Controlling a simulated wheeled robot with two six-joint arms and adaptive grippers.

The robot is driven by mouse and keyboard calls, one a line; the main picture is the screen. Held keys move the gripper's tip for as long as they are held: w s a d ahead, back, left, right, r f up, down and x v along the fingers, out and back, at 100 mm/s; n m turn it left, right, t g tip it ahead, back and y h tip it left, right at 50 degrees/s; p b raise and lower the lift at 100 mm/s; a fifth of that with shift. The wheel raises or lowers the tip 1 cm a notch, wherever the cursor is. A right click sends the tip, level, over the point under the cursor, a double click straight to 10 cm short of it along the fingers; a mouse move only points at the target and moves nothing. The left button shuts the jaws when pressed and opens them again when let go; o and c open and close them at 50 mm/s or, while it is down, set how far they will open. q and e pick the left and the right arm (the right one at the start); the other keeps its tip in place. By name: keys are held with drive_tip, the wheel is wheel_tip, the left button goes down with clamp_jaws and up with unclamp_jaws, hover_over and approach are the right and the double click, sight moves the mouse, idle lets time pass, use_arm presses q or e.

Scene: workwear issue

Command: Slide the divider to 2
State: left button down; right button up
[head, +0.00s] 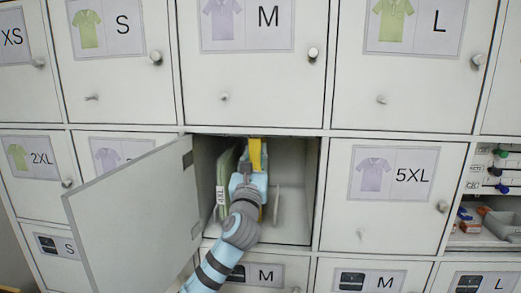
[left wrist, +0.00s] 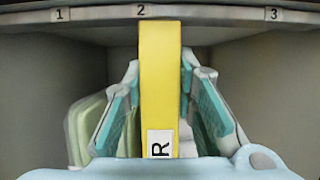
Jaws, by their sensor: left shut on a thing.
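The yellow divider (left wrist: 160,80) hangs upright inside the open compartment, with a white label marked R near its lower end. Its top meets the rail (left wrist: 100,13) at the mark 2 (left wrist: 141,10); mark 1 (left wrist: 59,14) is to the left and mark 3 (left wrist: 273,15) to the right. The divider also shows in the head view (head: 255,155). My left gripper (left wrist: 162,105) has its fingers on both sides of the divider and is shut on it. In the head view my left gripper (head: 250,178) reaches into the compartment. My right gripper is not in view.
The compartment door (head: 130,205) stands open to the left. Folded green clothing (head: 226,175) with a 4XL tag (head: 220,196) stands left of the divider. Closed locker doors with knobs surround the compartment. An open shelf with small items (head: 490,210) is at the far right.

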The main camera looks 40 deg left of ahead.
use_arm(q)
drive_tip(key=shift+s+a, duration=0.35)
drive_tip(key=shift+a, duration=0.15)
drive_tip(key=shift+s+a, duration=0.15)
drive_tip(key=shift+a, duration=0.15)
drive_tip(key=c, duration=1.3)
unclamp_jaws()
drive_tip(key=shift+w+d, duration=0.2)
drive_tip(key=shift+d, duration=0.2)
drive_tip(key=shift+s+a, duration=0.1)
drive_tip(key=shift+a, duration=0.05)
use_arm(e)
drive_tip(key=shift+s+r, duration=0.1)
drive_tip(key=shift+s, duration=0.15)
